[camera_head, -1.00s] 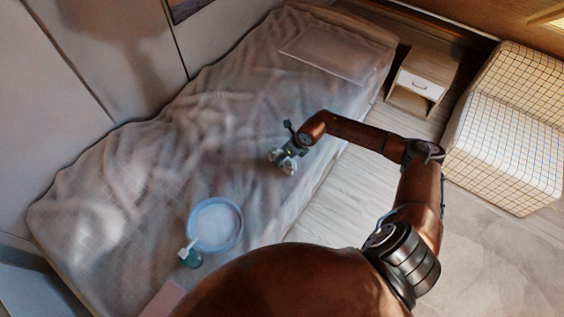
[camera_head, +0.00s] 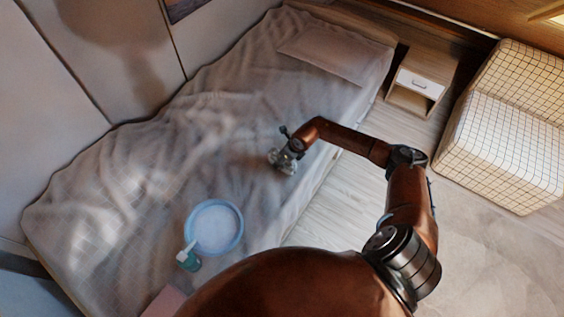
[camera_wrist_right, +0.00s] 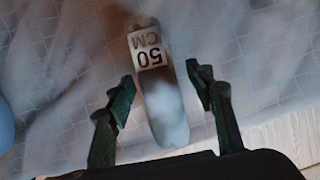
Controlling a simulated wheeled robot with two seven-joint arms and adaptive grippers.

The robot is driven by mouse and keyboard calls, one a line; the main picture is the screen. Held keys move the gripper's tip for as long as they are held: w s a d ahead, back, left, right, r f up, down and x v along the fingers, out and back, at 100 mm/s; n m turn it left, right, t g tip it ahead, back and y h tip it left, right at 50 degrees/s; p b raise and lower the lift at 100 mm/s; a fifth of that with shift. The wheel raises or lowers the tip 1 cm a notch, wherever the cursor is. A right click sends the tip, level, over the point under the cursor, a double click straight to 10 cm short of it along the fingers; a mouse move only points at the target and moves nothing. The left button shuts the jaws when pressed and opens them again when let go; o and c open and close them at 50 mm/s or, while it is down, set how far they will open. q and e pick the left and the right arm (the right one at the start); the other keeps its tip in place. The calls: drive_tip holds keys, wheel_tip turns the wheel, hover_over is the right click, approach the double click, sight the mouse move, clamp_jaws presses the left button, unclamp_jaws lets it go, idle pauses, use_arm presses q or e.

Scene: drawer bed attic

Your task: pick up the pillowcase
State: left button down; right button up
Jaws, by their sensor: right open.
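A flat grey pillow, possibly in the pillowcase, (camera_head: 328,52) lies at the far head end of the bed (camera_head: 170,130). A flat pinkish item (camera_head: 165,302) lies at the bed's near edge, partly hidden by my body; I cannot tell which is the pillowcase. My right gripper (camera_head: 283,162) is over the bed's right side, well short of the pillow. In the right wrist view, the right gripper (camera_wrist_right: 166,97) is open. Between its fingers shows an elongated pale item (camera_wrist_right: 157,85) labelled "50 CM"; no finger visibly grips it. My left gripper is out of view.
A round blue-rimmed basin (camera_head: 214,228) and a teal pump bottle (camera_head: 189,258) stand on the near part of the bed. A nightstand (camera_head: 421,80) and a checkered armchair (camera_head: 505,130) are at right. Floor (camera_head: 480,245) is clear at lower right.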

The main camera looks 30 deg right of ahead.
drive_tip(key=shift+f, duration=0.3)
drive_tip(key=shift+c, duration=0.3)
drive_tip(key=c, duration=1.2)
drive_tip(key=shift+r, duration=0.1)
drive_tip(key=shift+c, duration=0.2)
